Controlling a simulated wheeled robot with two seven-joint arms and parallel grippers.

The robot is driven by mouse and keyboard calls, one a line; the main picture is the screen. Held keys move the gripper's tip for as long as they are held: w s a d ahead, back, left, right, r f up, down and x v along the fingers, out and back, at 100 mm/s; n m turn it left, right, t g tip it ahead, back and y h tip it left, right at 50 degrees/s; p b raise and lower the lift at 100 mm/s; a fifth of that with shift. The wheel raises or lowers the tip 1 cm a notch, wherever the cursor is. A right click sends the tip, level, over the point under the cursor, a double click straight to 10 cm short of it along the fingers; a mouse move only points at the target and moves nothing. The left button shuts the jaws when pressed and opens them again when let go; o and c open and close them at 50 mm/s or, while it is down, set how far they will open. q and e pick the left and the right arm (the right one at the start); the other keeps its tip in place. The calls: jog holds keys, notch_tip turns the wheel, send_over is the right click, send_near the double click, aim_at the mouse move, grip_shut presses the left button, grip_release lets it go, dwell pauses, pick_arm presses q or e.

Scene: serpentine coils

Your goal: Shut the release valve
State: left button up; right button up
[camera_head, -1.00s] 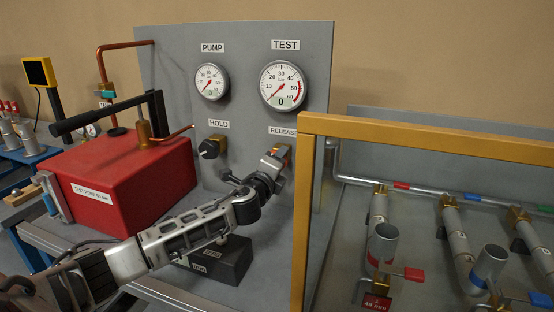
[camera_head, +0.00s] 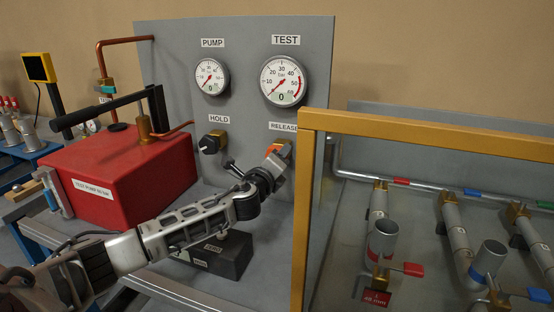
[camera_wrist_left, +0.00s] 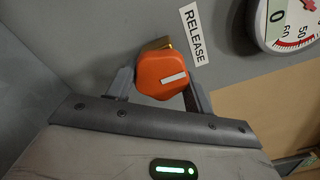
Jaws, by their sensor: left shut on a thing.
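The release valve has an orange knob with a white bar mark, seen in the left wrist view (camera_wrist_left: 160,78) on a brass body below the RELEASE label (camera_wrist_left: 195,34). In the head view a bit of the orange knob (camera_head: 277,149) shows past the gripper, on the grey panel. My left gripper (camera_head: 277,158) is at the valve. In the left wrist view its fingers (camera_wrist_left: 158,92) stand on either side of the knob, shut on it. The white mark lies nearly level in that view. The knob's far side is hidden. My right gripper is not in view.
The black HOLD knob (camera_head: 211,143) is left of the valve. The PUMP gauge (camera_head: 211,76) and TEST gauge (camera_head: 283,81) read about 0. A yellow frame (camera_head: 305,220) stands close on the right. A red pump tank (camera_head: 125,180) and dark block (camera_head: 220,258) are at left.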

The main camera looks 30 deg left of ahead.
pick_arm(q)
jog(key=o, duration=1)
jog(key=shift+b+v, duration=1.3)
jog(key=shift+v, duration=6.75)
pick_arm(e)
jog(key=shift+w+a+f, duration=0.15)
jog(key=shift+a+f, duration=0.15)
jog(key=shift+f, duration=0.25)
pick_arm(q)
jog(key=shift+f, duration=0.15)
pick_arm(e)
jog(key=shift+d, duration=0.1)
